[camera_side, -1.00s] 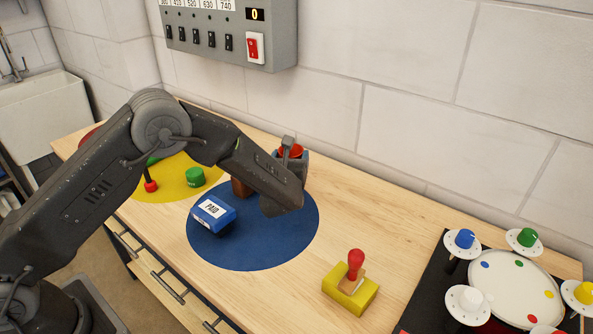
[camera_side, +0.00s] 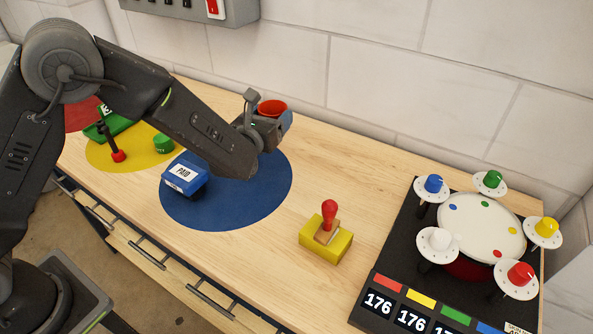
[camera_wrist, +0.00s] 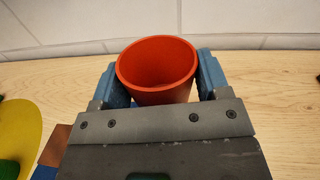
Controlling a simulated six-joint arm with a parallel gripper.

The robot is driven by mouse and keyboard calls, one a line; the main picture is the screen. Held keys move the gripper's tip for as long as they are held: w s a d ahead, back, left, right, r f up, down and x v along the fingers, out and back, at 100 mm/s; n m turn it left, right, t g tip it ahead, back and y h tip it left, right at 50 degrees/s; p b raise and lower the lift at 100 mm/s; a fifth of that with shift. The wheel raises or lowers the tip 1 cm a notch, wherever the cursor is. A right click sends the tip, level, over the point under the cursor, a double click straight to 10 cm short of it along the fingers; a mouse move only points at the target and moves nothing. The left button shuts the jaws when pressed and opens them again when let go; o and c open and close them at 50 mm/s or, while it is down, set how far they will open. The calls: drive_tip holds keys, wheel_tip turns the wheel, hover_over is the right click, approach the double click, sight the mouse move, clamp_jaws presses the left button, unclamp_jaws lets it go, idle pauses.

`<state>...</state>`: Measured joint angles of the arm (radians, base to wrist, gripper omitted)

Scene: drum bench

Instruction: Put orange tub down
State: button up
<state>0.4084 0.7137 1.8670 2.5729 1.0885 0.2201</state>
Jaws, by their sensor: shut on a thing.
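My gripper (camera_side: 280,114) is shut on the orange tub (camera_side: 272,107), which shows as a red-orange cup with its open mouth up. In the wrist view, the tub (camera_wrist: 157,70) sits between the two blue fingers of my gripper (camera_wrist: 156,82), a little tilted. In the side view, the gripper's body hides most of the tub, near the back right of the round blue mat (camera_side: 240,205). I cannot tell whether the tub's base touches the bench.
A blue PAID box (camera_side: 185,177) lies on the mat's left. A yellow block with a red-handled stamp (camera_side: 327,240) stands right of the mat. A drum stand with coloured knobs (camera_side: 480,225) fills the right end. A green pot (camera_side: 163,144) is on the yellow mat (camera_side: 140,164). Bare wood lies right of the blue mat.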

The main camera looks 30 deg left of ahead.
drive_tip(key=d+f+h, duration=0.1)
drive_tip(key=d, duration=0.1)
drive_tip(key=s+d+f+m+h, duration=0.1)
drive_tip(key=d+f, duration=0.1)
drive_tip(key=d, duration=0.1)
drive_tip(key=d+f+m+h, duration=0.1)
drive_tip(key=d+f, duration=0.1)
drive_tip(key=d, duration=0.1)
drive_tip(key=shift+s+d+f+h, duration=0.1)
drive_tip(key=shift+s+d+h, duration=0.1)
drive_tip(key=shift+s+h, duration=0.15)
drive_tip(key=shift+f, duration=1.9)
drive_tip(key=shift+f, duration=0.2)
drive_tip(key=o, duration=0.9)
drive_tip(key=shift+r, duration=0.1)
